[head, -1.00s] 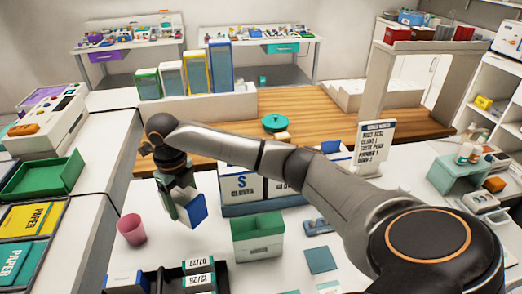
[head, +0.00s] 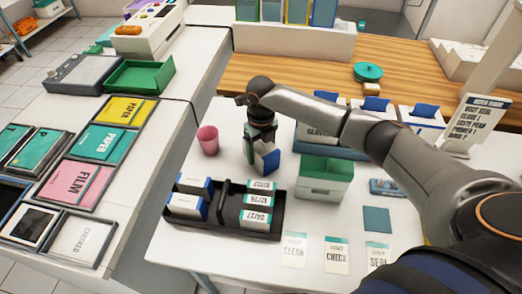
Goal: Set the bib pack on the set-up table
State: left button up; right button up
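My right arm comes in from the right, and its gripper (head: 258,138) points down over the white table (head: 175,245). It is shut on a blue-and-white pack (head: 267,160), upright or slightly tilted. Its print is not readable, so I cannot tell whether it is the bib pack. The gripper partly hides the pack, and I cannot tell whether its bottom touches the table. Similar white packs with blue edges (head: 187,204) are in the black divided tray (head: 232,222) just in front. My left gripper is not in view.
A pink cup (head: 208,140) stands left of the held pack, a green-and-white box (head: 324,178) to its right. Label cards (head: 337,256) lie at the front. A side counter at left holds a green tray (head: 140,76) and paper and film packs (head: 103,142).

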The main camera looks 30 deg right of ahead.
aim_at(261, 143)
jog(key=o, duration=1.4)
jog(key=shift+f, duration=0.15)
notch_tip(261, 143, up, 12)
jog(key=shift+r, duration=0.2)
